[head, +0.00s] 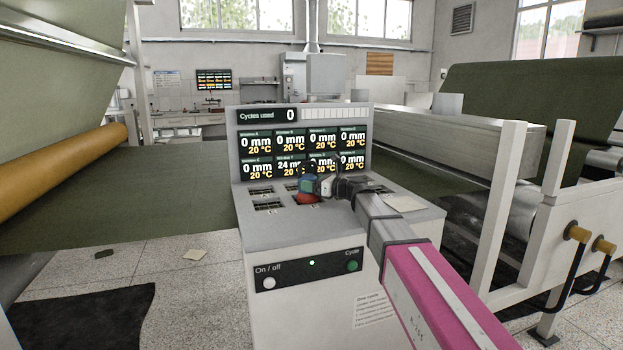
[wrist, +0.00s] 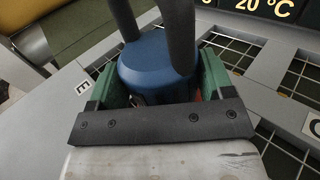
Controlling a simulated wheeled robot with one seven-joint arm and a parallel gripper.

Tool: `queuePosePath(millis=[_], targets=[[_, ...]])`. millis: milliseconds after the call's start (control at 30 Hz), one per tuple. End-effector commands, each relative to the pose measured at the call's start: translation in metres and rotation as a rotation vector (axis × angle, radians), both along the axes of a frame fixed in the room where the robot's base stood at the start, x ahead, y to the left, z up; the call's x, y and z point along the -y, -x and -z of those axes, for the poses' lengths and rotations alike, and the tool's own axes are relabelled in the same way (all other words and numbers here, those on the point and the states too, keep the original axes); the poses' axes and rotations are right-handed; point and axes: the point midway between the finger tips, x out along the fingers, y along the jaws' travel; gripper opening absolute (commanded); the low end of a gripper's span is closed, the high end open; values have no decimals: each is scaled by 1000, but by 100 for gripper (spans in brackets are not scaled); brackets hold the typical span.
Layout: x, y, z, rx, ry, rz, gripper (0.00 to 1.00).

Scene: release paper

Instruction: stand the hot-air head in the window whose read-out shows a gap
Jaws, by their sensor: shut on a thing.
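The hot-air head is a blue rounded body with dark hoses on top, in the head view (head: 306,185) and the wrist view (wrist: 150,65). My gripper (head: 314,187) is shut on it, with green jaws on both sides in the wrist view (wrist: 158,80). A red-orange part shows beneath the head, over the second window of the front row. I cannot tell whether it rests in the window or hangs just above. The read-out panel (head: 301,152) shows 24 mm on the lower row's second read-out, seemingly F; the other legible ones show 0 mm. All show 20 °C.
Labels E (wrist: 83,86) and G (wrist: 314,125) flank the head. A pale sheet (head: 404,203) lies on the console's right. The cycle counter reads 0. The green button (head: 352,266) is on the front.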

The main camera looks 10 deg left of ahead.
Motion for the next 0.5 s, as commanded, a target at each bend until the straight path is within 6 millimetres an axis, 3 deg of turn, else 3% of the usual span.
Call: queuePosePath(millis=[300, 333, 400, 500], targets=[[0, 0, 0, 0, -4, 0, 12], [0, 0, 1, 0, -1, 0, 81], [0, 0, 1, 0, -1, 0, 100], [0, 0, 1, 0, -1, 0, 100]])
